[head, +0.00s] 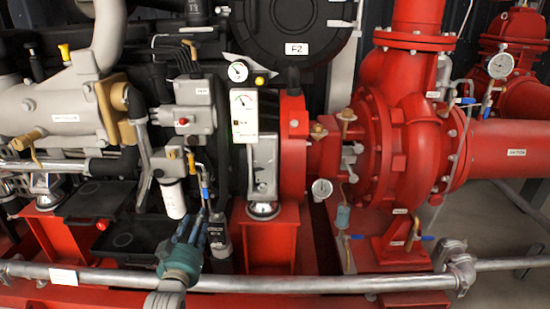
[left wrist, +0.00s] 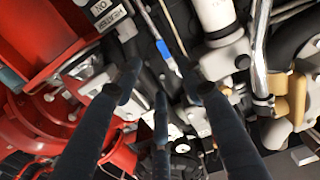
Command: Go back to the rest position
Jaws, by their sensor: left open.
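My left gripper (head: 203,216) is low in the middle-left of the head view, in front of the engine and by the grey pipe rail. In the left wrist view its three dark fingers (left wrist: 162,92) are spread apart with nothing held between them. A small blue-handled valve (head: 205,193) sits just above the fingertips. Its blue handle also shows in the left wrist view (left wrist: 164,50), beyond the fingers. I cannot tell how far the fingertips are from it. My right gripper is in neither view.
A horizontal grey pipe rail (head: 330,285) runs across the front. Behind it stand a white filter cylinder (head: 173,199), a dark labelled box (head: 219,238), a red pedestal (head: 266,243) and a red pump (head: 405,150). Grey floor (head: 500,225) is open at the right.

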